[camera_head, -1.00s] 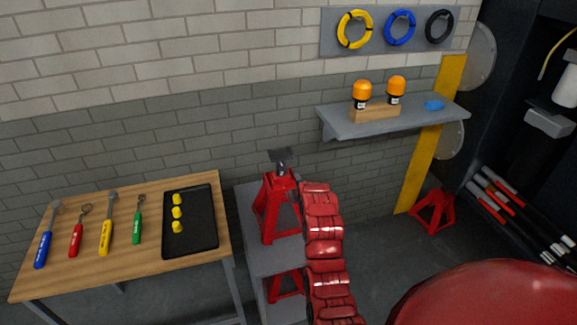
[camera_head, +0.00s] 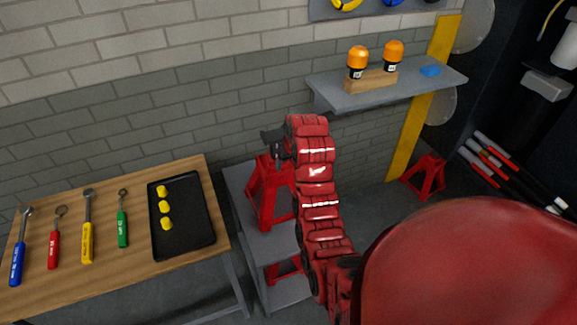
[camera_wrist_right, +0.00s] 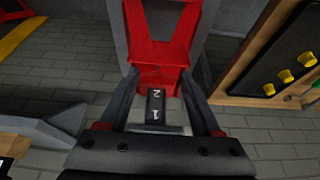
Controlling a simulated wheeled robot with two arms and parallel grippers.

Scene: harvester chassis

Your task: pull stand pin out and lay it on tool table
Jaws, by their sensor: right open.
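The red jack stand (camera_head: 266,196) stands on a grey bench, with its dark post and saddle (camera_head: 270,136) at the top. My right gripper (camera_head: 284,149) is at the stand's upper part, mostly hidden by my red arm. In the right wrist view, my right gripper (camera_wrist_right: 161,76) is open, its two fingers on either side of the grey post (camera_wrist_right: 155,106) marked with numbers, in front of the red stand (camera_wrist_right: 158,48). I cannot tell whether they touch it. I cannot make out the stand pin. The wooden tool table (camera_head: 110,266) is at the left. My left gripper is out of view.
Several wrenches and a black tray (camera_head: 194,226) with yellow pieces lie on the tool table; its front strip is bare. A grey shelf (camera_head: 400,90) with orange-capped bottles is on the wall. Another red stand (camera_head: 427,177) is on the floor at right.

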